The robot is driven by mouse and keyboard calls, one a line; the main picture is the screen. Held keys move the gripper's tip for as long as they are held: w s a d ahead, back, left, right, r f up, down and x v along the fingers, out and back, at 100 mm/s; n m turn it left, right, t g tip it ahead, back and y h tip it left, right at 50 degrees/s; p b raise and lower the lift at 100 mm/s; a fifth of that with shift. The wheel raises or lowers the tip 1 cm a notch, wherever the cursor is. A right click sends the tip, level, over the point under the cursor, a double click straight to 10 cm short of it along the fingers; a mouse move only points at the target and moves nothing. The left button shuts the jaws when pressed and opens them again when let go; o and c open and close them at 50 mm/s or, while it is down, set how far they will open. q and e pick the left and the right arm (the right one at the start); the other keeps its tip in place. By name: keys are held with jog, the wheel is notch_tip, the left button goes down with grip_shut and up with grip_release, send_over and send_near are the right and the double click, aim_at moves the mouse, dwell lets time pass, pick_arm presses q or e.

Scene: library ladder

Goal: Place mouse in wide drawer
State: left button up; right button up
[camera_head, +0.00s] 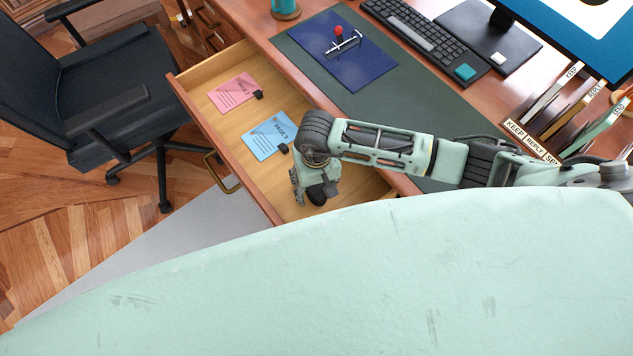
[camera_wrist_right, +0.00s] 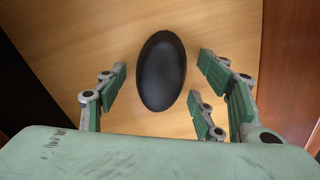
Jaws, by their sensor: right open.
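The black oval mouse (camera_wrist_right: 162,71) lies on the wooden floor of the open wide drawer (camera_head: 213,69), in the drawer's near right part. In the head view the mouse (camera_head: 317,195) shows partly beside my right gripper (camera_head: 312,194). In the right wrist view my right gripper (camera_wrist_right: 160,100) is open, its green-padded fingers standing on both sides of the mouse and apart from it. My left gripper is not in view.
The drawer also holds a pink page (camera_head: 233,93) and a blue page (camera_head: 269,136), each with a small black clip. A black office chair (camera_head: 115,90) stands left of the drawer. The desk carries a keyboard (camera_head: 420,33), a blue book (camera_head: 343,50) and file dividers (camera_head: 570,105).

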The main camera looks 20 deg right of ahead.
jog(key=shift+r, duration=0.3)
notch_tip(320, 180, up, 12)
jog(key=shift+f, duration=0.1)
dwell(0.4)
